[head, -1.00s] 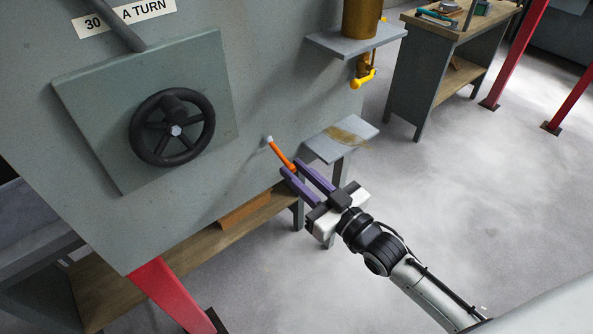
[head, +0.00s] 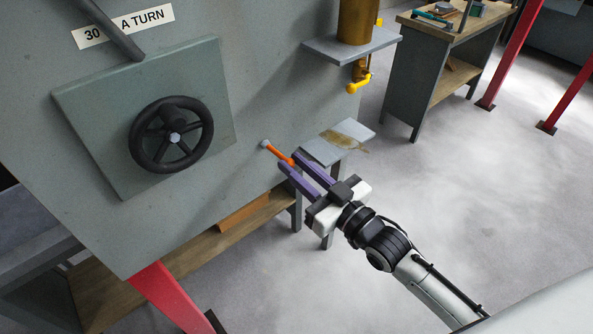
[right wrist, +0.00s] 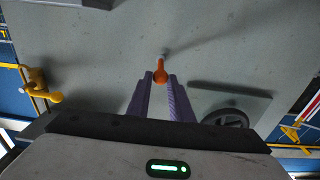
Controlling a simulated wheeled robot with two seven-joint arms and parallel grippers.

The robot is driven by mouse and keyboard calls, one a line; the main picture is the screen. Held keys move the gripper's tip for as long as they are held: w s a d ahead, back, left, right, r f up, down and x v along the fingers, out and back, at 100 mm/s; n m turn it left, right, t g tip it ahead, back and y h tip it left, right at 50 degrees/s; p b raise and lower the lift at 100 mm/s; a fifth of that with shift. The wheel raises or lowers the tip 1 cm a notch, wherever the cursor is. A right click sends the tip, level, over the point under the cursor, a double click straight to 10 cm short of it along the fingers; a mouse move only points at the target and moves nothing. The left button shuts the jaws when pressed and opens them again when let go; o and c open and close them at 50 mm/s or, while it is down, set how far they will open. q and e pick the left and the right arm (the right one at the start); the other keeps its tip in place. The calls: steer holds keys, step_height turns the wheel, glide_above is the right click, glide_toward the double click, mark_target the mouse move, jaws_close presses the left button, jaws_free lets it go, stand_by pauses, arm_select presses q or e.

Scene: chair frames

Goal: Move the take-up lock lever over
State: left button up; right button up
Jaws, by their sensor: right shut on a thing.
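The take-up lock lever is a short orange lever (head: 276,152) with a pale pivot on the grey machine panel, right of the black handwheel. In the head view it slants down to the right from its pivot. My right gripper (head: 289,163) is shut on its free end, with the purple fingers on either side. In the right wrist view the orange lever (right wrist: 161,73) stands between the fingertips (right wrist: 160,76), its pivot beyond them. The fingers hide part of the lever's end. My left gripper is not in view.
A black handwheel (head: 171,134) sits on a raised plate (head: 215,75) to the left. A small grey shelf (head: 350,46) with a brass cylinder and a yellow tap (head: 360,82) projects at upper right. A lower stained shelf (head: 338,143) stands close behind the gripper.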

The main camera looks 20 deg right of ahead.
steer(key=shift+r, duration=0.3)
steer(key=shift+w+r, duration=0.1)
steer(key=shift+r, duration=0.25)
steer(key=o, duration=0.9)
steer(key=shift+c, duration=0.2)
steer(key=shift+f, duration=0.15)
steer(key=v, duration=0.2)
steer(key=shift+s+f, duration=0.25)
steer(key=shift+s, duration=0.05)
steer(key=b+v, duration=0.1)
steer(key=v, duration=0.6)
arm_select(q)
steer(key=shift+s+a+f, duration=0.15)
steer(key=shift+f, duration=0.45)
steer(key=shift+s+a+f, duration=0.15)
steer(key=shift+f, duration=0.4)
arm_select(e)
steer(key=s+a+f+m+g+h, duration=0.1)
steer(key=s+f+g, duration=0.3)
steer(key=f, duration=0.9)
steer(key=s+a+f+m+g+h, duration=0.1)
steer(key=s+f+g, duration=0.3)
steer(key=s+f, duration=0.6)
step_height(320, 180, down, 4)
steer(key=shift+s+a+r+g+h, duration=0.15)
steer(key=shift+s+a+g+h, duration=0.2)
steer(key=shift+a+h, duration=0.45)
